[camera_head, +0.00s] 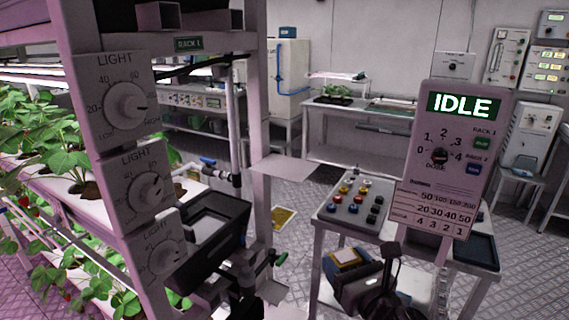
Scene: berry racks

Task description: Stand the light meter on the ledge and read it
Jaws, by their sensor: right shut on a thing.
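My right gripper (378,278) is a dark shape at the bottom centre, shut on a dark blue-grey boxy device with a pale yellow-and-white face, which I take to be the light meter (350,283). The meter is tilted and held in front of the small table; its reading is too small to make out. A pale flat plate (284,167), likely the ledge, sticks out beside the rack post and is bare. The meter is below and to the right of this plate, apart from it.
The rack post (258,120) and three LIGHT dials (126,103) stand at left, near strawberry plants. A black open box (232,222) and pipes with blue and green valve handles are beside them. The dose panel (455,160) reads IDLE. A table holds a button box (352,205).

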